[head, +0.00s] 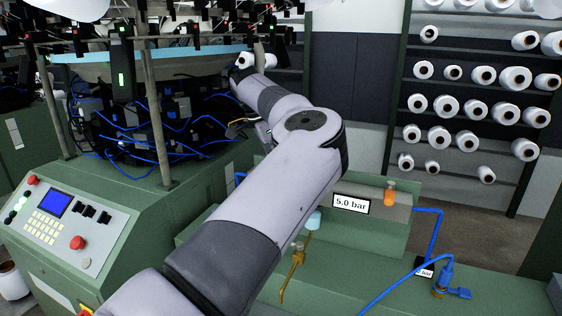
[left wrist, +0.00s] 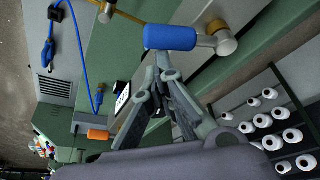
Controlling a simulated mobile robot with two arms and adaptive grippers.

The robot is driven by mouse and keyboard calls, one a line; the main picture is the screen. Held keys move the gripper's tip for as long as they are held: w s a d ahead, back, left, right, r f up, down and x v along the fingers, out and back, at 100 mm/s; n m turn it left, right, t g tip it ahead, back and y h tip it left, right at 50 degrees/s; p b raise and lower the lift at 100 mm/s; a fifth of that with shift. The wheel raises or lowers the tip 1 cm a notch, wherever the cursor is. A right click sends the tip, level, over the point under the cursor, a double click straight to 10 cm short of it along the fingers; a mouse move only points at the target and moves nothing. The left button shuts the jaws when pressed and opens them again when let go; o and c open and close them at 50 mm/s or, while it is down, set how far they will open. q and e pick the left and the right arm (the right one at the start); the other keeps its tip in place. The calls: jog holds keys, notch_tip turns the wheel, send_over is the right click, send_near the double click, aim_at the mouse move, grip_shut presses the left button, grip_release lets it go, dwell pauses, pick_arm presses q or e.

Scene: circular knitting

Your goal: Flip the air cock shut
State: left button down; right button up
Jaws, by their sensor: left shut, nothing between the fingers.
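The air cock's blue handle (left wrist: 170,37) lies across the top of the left wrist view, with a grey and brass fitting (left wrist: 222,40) at its right end. My left gripper (left wrist: 159,72) is shut and empty. Its fingertips are close below the handle in that picture; whether they touch it I cannot tell. In the head view my left arm crosses the middle and hides the gripper. A small blue piece (head: 240,178) shows beside the arm there; I cannot tell if it is the same handle. My right gripper is not in view.
A brass fitting (head: 298,258) and a pale blue piece (head: 313,220) stand right of my arm. A 5.0 bar sign (head: 351,204), orange part (head: 389,195) and blue hose valve (head: 443,275) are farther right. The knitting machine's control panel (head: 60,218) is at left; yarn shelves stand behind.

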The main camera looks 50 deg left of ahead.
pick_arm(q)
jog(key=shift+s+a+f, duration=0.1)
jog(key=shift+s+a, duration=0.25)
jog(key=shift+s, duration=0.25)
jog(key=shift+s+a, duration=0.25)
jog(key=shift+a, duration=0.05)
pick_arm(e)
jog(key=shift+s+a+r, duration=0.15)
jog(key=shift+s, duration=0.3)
pick_arm(q)
jog(key=shift+s+a, duration=0.1)
